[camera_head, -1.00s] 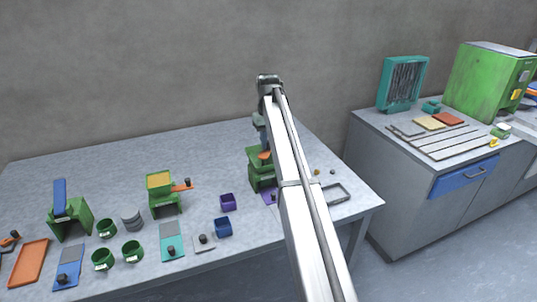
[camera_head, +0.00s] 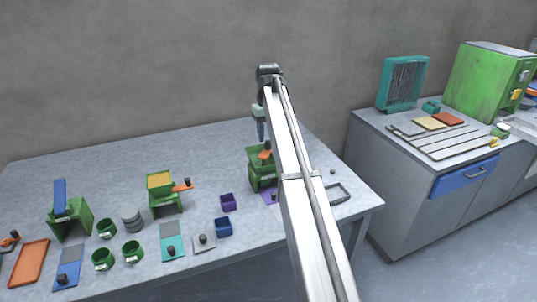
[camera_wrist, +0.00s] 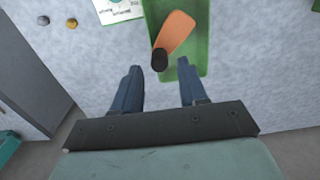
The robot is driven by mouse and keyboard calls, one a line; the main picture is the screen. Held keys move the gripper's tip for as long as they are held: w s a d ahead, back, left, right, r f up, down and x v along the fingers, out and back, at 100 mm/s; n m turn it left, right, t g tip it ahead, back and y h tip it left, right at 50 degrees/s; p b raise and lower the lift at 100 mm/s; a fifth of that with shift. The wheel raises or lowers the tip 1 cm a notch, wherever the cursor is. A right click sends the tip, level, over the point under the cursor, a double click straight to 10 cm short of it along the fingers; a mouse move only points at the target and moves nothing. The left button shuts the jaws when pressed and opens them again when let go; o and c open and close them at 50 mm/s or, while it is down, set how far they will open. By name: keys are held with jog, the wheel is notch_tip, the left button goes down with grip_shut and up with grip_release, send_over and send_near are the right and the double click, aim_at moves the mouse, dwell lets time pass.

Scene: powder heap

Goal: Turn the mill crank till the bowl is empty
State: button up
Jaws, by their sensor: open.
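A green mill (camera_head: 258,172) stands right of the table's middle, partly hidden behind my arm. Its orange crank (camera_wrist: 174,32) with a black knob (camera_wrist: 159,60) shows in the wrist view. My gripper (camera_wrist: 158,66) is open and empty, its blue fingertips either side of the knob in the picture. In the head view my gripper (camera_head: 260,132) hangs above the crank, apart from it. I cannot see into this mill's bowl. A second green mill (camera_head: 166,203) further left has yellow powder (camera_head: 159,180) in its top and an orange crank (camera_head: 181,187).
Several green cups, plates with black knobs and an orange tray (camera_head: 30,263) fill the left front. A grey frame (camera_head: 339,193) lies at the right edge. The table's back is clear.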

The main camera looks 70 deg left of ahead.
jog(key=shift+r, duration=2.25)
